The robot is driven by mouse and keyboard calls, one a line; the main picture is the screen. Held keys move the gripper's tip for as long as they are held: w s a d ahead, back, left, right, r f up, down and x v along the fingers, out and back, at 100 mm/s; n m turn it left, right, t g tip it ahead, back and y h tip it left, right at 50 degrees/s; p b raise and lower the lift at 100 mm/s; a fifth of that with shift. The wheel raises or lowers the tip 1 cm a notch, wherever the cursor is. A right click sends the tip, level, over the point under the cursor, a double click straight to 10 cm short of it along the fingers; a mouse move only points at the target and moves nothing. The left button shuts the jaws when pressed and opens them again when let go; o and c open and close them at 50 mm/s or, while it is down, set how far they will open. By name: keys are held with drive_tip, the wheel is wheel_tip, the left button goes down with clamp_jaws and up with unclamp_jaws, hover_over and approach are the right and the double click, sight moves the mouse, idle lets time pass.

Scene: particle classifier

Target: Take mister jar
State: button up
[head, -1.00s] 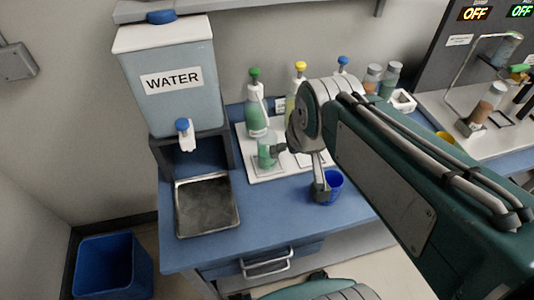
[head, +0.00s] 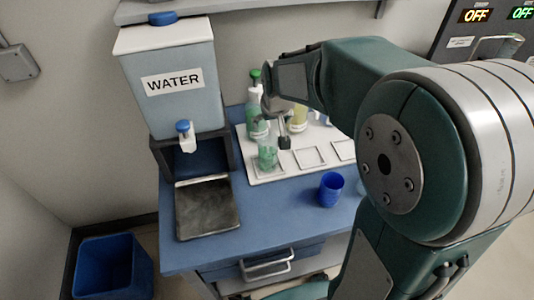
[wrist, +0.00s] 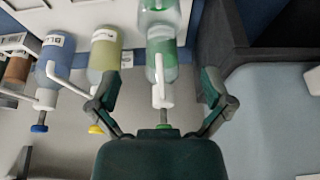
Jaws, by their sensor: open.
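A small clear jar with green contents (head: 267,157) stands at the left of a white tray (head: 262,176), in front of a green-capped spray bottle (head: 256,115). No readable label names either as the mister. My gripper (head: 277,122) is open just above and beside the jar and partly covers the bottle. In the wrist view, the picture is turned over: the green bottle (wrist: 162,58) shows between the spread fingers of my gripper (wrist: 160,85), with the jar (wrist: 160,12) cut by the top edge. I see no contact with either.
A yellow-green bottle (head: 299,117) stands close to the right; a blue bottle (wrist: 55,65) shows in the wrist view. A blue cup (head: 331,189) stands on the bench in front. The water dispenser (head: 175,95) is at the left. My arm hides the right side.

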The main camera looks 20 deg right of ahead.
sight(268, 139)
drive_tip(key=shift+s+x, duration=0.15)
drive_tip(key=shift+x, duration=2.25)
drive_tip(key=shift+s+x, duration=0.15)
drive_tip(key=shift+x, duration=2.25)
drive_tip(key=shift+s+f, duration=0.1)
drive_tip(key=shift+f, duration=0.05)
drive_tip(key=c, duration=1.1)
